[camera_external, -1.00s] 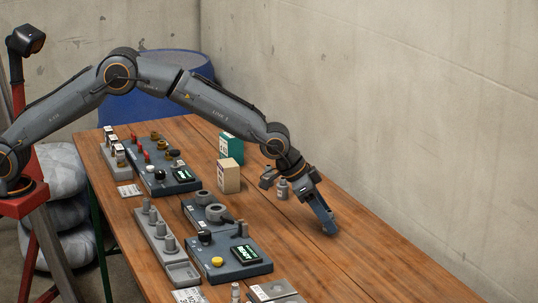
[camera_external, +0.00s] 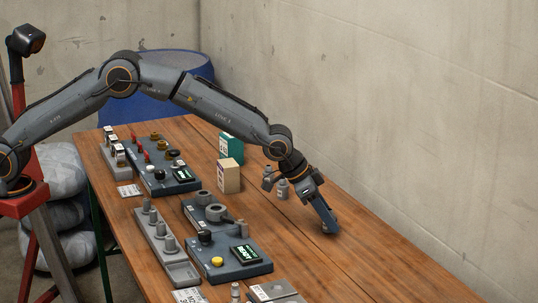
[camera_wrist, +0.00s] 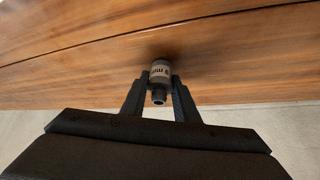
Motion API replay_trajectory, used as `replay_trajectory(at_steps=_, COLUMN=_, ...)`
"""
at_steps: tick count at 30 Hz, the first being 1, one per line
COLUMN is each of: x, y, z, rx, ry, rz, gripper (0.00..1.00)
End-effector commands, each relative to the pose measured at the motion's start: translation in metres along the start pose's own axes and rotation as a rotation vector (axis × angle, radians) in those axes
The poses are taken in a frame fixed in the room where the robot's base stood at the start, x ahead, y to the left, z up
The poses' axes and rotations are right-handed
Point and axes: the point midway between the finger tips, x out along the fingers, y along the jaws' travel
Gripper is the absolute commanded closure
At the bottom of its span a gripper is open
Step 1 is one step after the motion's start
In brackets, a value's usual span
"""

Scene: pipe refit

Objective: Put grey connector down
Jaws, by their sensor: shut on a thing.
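The grey connector (camera_wrist: 160,72) is a small cylinder with a printed pale label and a narrower dark stub. In the wrist view it sits between the two dark fingertips of my gripper (camera_wrist: 159,92), which is shut on it. In the external view my gripper (camera_external: 329,228) points down close to the wooden table (camera_external: 370,262), on its right part. The connector is mostly hidden by the fingers there. I cannot tell whether it touches the wood.
Small grey bottle-like parts (camera_external: 282,188) stand behind my gripper. A beige box (camera_external: 229,176) and a teal box (camera_external: 231,147) stand farther back. A panel with a yellow button (camera_external: 217,262) and a grey peg rack (camera_external: 165,245) lie left. Wood around my gripper is clear.

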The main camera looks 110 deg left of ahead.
Motion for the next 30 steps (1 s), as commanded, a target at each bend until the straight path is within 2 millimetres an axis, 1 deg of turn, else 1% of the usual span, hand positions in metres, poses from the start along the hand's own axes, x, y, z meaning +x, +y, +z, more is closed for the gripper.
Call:
replay_trajectory(at_steps=10, x=-0.053, y=0.000, z=-0.035, rx=0.000, ry=0.005, rz=0.000, gripper=0.94)
replay_trajectory(at_steps=15, x=-0.073, y=-0.001, z=-0.047, rx=-0.001, ry=0.004, rz=0.000, gripper=0.94)
replay_trajectory(at_steps=17, x=-0.078, y=-0.004, z=-0.049, rx=-0.003, ry=0.002, rz=-0.002, gripper=0.94)
replay_trajectory(at_steps=20, x=-0.086, y=-0.015, z=-0.046, rx=-0.013, ry=0.000, rz=-0.009, gripper=0.94)
replay_trajectory(at_steps=23, x=-0.093, y=-0.032, z=-0.039, rx=-0.028, ry=-0.001, rz=-0.019, gripper=0.94)
replay_trajectory(at_steps=30, x=-0.110, y=-0.077, z=-0.017, rx=-0.071, ry=0.000, rz=-0.046, gripper=0.94)
